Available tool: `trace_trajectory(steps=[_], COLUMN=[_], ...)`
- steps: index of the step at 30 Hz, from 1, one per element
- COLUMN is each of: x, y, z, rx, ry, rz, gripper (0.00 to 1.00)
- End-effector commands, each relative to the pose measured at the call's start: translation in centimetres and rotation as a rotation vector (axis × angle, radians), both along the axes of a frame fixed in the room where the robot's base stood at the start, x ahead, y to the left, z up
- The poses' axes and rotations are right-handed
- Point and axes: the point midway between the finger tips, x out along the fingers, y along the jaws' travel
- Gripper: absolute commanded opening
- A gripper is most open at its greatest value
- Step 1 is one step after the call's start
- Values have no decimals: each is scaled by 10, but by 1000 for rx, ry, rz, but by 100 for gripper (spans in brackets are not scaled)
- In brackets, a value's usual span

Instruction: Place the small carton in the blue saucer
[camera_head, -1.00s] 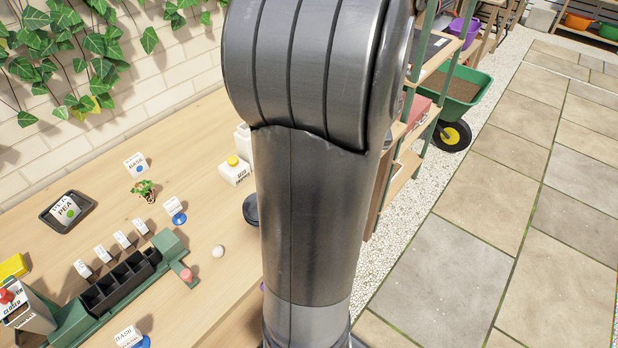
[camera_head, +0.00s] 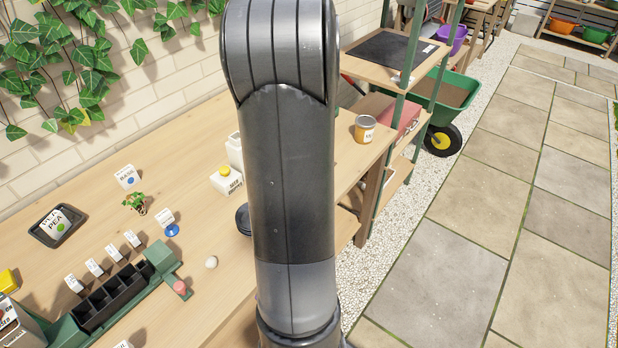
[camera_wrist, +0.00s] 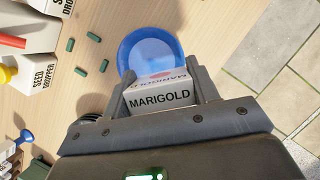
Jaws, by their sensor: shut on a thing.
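My gripper (camera_wrist: 160,92) is in the wrist view only, shut on a small white carton (camera_wrist: 160,98) labelled MARIGOLD. The carton sits between the two fingers with its printed face toward the camera. The blue saucer (camera_wrist: 149,42) lies on the wooden table just beyond the carton in the wrist view. The carton overlaps the near part of the saucer in the picture, and I cannot tell whether it touches it. In the head view my arm hides the gripper, the carton and the saucer.
White seed dropper boxes (camera_wrist: 38,62) and several green capsules (camera_wrist: 93,37) lie left of the saucer. A labelled jar (camera_head: 364,129) stands near the table's right end. Paving lies beyond the table edge.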

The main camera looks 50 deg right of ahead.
Motion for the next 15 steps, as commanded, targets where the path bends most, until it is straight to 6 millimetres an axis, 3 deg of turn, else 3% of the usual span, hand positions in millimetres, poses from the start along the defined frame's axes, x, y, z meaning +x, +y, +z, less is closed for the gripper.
trace_trajectory(steps=[6,15], x=[-1,-1], y=[-1,0], z=[-23,-27], rx=[2,0], ry=[1,0], rz=[-3,-1], gripper=[32,32])
